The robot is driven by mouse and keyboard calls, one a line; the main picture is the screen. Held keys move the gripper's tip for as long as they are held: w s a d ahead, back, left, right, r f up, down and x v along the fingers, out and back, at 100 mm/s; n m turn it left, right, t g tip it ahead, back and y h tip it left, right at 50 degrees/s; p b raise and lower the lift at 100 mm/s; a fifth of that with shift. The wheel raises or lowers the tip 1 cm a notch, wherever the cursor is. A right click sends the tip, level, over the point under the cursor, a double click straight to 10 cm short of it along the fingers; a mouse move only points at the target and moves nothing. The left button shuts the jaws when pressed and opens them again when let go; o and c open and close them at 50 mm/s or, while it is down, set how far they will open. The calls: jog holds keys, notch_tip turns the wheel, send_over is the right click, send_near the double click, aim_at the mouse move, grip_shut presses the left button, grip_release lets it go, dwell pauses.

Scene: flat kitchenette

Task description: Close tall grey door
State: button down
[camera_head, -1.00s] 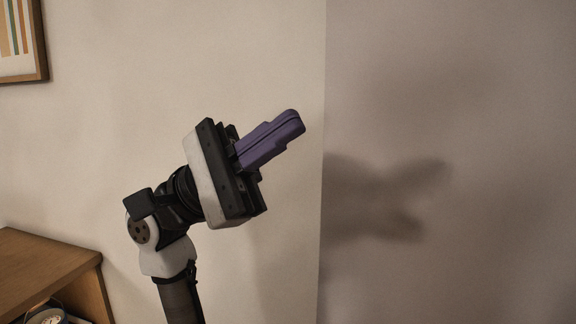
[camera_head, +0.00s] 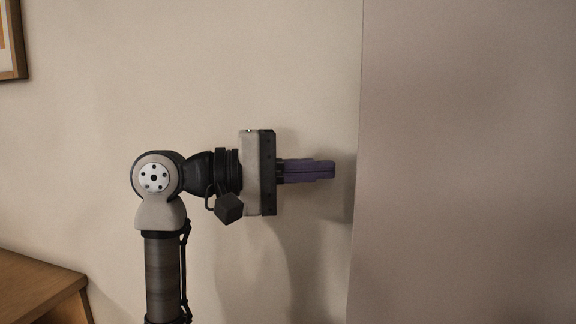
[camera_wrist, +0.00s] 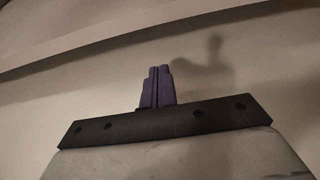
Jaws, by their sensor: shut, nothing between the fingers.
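The tall grey door (camera_head: 465,165) appears as a plain, flat grey surface filling the right of the head view. Its near-vertical left edge stands out against the lighter wall. My gripper (camera_head: 334,170) points right toward that edge, with its purple fingers level and shut together, empty. The fingertips end a little left of the edge in the picture; depth between them is hard to judge. My gripper (camera_wrist: 160,68) also shows shut in the wrist view, in front of a pale surface with its shadow to the right. The door's hinge and handle are not visible.
A pale wall (camera_head: 270,70) lies behind my arm. A wooden cabinet (camera_head: 38,285) stands at the lower left, and a framed picture (camera_head: 12,45) hangs at the upper left. A pale band (camera_wrist: 90,35) crosses the top of the wrist view; I cannot tell what it is.

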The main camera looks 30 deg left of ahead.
jog(key=x, duration=0.3)
jog(key=shift+w+d+r+p, duration=0.1)
jog(key=shift+w+d+p, duration=0.15)
jog(key=shift+d+p, duration=0.1)
jog(key=s, duration=0.1)
jog(key=s+d, duration=0.1)
jog(key=s, duration=0.1)
jog(key=shift+s+d+p, duration=0.2)
jog(key=shift+s+p, duration=0.1)
jog(key=shift+p, duration=0.1)
